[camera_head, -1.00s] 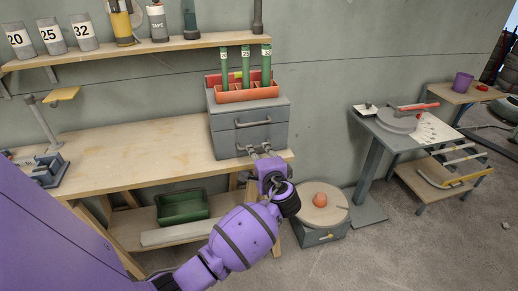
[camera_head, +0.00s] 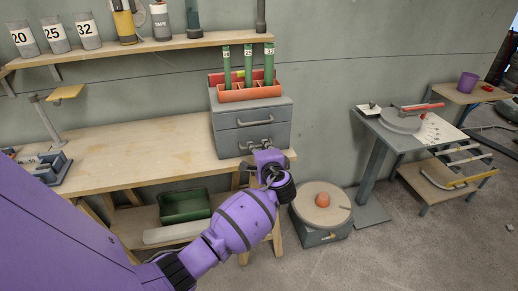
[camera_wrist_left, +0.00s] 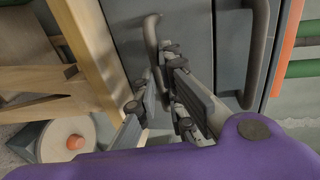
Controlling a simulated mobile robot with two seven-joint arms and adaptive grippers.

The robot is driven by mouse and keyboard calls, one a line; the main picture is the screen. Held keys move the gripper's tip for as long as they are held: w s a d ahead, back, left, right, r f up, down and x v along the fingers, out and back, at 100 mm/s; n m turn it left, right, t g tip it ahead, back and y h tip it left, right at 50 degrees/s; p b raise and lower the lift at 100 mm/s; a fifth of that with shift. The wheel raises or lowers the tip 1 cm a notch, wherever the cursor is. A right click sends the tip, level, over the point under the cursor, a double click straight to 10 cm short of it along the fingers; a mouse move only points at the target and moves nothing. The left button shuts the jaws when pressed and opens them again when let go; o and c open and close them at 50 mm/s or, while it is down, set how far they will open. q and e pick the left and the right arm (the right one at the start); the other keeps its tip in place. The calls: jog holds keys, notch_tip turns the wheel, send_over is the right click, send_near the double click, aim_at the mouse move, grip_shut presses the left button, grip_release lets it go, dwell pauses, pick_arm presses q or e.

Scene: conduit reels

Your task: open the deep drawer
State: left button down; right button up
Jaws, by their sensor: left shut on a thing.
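A grey drawer cabinet (camera_head: 222,127) with two drawers stands at the right end of the workbench. Its lower drawer (camera_head: 227,144) has a grey bar handle, which shows in the left wrist view (camera_wrist_left: 151,38). Both drawer fronts look flush with the cabinet. My left gripper (camera_head: 258,148) is at the lower drawer's front, its fingers mostly hidden in the head view by my purple wrist. In the left wrist view the fingers (camera_wrist_left: 163,88) are shut on the lower handle, one on each side. The upper drawer's handle (camera_head: 254,122) is free. My right gripper is out of view.
An orange tray with green tubes (camera_head: 249,92) stands on the cabinet. A green bin (camera_head: 185,206) sits on the lower shelf. Floor in front is clear.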

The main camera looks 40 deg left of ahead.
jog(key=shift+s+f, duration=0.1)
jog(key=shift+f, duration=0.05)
pick_arm(q)
jog(key=f+p+v, duration=0.1)
jog(key=p+v, duration=0.1)
jog(key=v, duration=0.7)
jog(key=f+p+v, duration=0.2)
jog(key=v, duration=0.6)
jog(key=shift+s+d+f, duration=0.3)
jog(key=shift+s+d, duration=0.25)
jog(key=shift+s, duration=0.05)
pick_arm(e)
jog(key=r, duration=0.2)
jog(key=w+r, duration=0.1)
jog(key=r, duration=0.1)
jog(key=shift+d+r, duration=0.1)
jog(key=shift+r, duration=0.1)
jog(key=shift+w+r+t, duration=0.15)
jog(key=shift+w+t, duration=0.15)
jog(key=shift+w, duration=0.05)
pick_arm(q)
jog(key=c, duration=2.1)
grip_release()
jog(key=shift+o, duration=1.2)
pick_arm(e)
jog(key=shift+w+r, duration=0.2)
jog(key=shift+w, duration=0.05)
